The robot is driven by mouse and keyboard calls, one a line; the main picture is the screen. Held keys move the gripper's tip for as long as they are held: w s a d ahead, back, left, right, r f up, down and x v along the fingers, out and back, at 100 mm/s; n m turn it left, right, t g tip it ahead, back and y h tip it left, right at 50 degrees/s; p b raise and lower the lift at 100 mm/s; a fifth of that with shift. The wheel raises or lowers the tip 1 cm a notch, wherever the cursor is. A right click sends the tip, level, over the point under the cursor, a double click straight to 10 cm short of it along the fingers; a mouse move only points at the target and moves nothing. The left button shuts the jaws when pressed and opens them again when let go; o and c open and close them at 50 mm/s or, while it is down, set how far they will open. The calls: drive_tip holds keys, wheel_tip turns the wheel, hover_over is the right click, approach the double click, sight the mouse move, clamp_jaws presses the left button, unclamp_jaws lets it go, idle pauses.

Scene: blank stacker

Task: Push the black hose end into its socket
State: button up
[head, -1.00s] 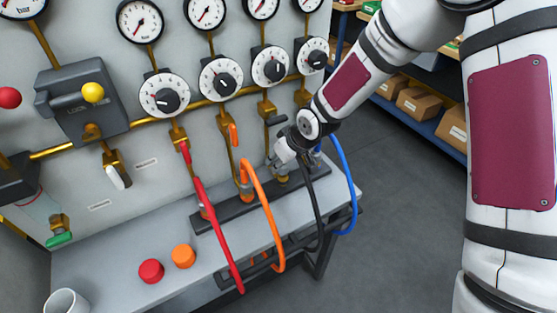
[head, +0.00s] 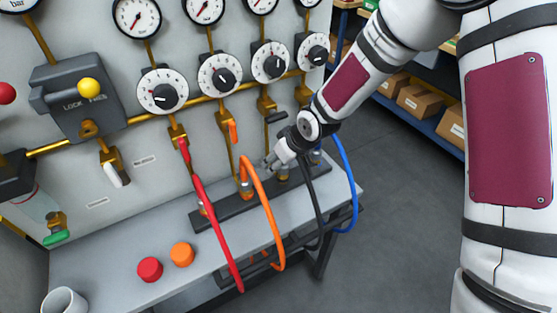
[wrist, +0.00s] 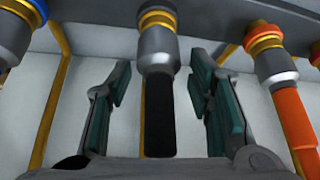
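The black hose (head: 317,205) hangs over the bench's front edge in the head view, its upper part running up behind my gripper. In the wrist view, the black hose end (wrist: 158,110) has a grey metal fitting (wrist: 157,55) that meets a gold collar (wrist: 157,14) at the dark rail, in line with it. No gap shows there; full depth cannot be told. My gripper (wrist: 158,90) is open, its teal-padded fingers on either side of the hose end with clear space on both sides. In the head view my gripper (head: 272,161) is above the rail, partly hiding the socket.
The orange hose (head: 265,210) and red hose (head: 210,220) stand left of my gripper, the blue hose (head: 349,180) close on its right. The panel with dials (head: 219,74) rises behind. Red (head: 150,269) and orange (head: 182,254) caps and a cup (head: 64,301) are at the left.

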drive_tip(key=v, duration=1.2)
idle(0.6)
